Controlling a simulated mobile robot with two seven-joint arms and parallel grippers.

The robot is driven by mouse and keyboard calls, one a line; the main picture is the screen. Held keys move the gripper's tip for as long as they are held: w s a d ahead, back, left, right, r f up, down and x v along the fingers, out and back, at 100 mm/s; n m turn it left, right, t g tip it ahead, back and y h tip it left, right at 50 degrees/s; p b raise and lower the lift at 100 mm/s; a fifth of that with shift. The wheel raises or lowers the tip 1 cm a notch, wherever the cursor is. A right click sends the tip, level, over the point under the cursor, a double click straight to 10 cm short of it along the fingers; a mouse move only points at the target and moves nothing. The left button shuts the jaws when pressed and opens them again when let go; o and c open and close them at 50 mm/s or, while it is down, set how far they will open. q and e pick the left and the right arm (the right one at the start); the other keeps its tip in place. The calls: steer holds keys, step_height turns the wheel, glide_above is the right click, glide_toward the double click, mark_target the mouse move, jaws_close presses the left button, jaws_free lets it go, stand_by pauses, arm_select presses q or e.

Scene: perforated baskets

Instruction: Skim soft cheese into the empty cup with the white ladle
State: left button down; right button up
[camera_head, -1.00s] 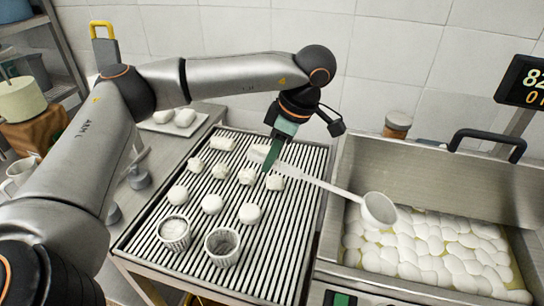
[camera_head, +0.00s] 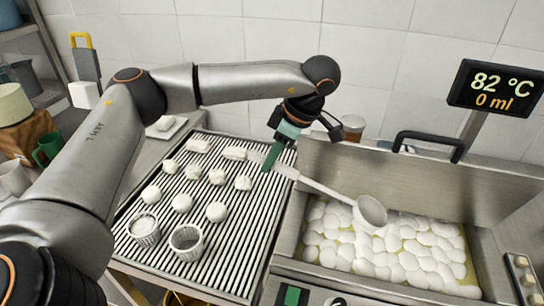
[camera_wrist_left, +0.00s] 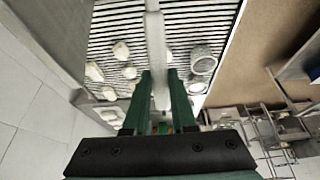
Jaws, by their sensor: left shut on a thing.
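My left gripper (camera_head: 272,160) is shut on the handle of the white ladle (camera_head: 371,214). Its green fingers sit on both sides of the handle in the left wrist view (camera_wrist_left: 158,76). The ladle's bowl is above the left part of the steel vat, over the soft cheese (camera_head: 385,248), which lies as many white lumps in yellowish liquid. The empty cup (camera_head: 187,243), perforated and white, stands at the front of the slatted rack. A similar cup (camera_head: 144,230) with white content stands left of it. My right gripper is not in view.
The slatted rack (camera_head: 228,262) carries several white cheese pieces behind the cups. The steel vat's wall (camera_head: 285,238) rises right beside the rack. A display (camera_head: 497,88) reading 82 °C and 0 ml stands behind the vat, near a black handle (camera_head: 430,138).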

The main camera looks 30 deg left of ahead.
arm_select(q)
steer(key=shift+f, duration=1.45)
steer(key=shift+f+b, duration=3.1)
steer(key=shift+f, duration=3.05)
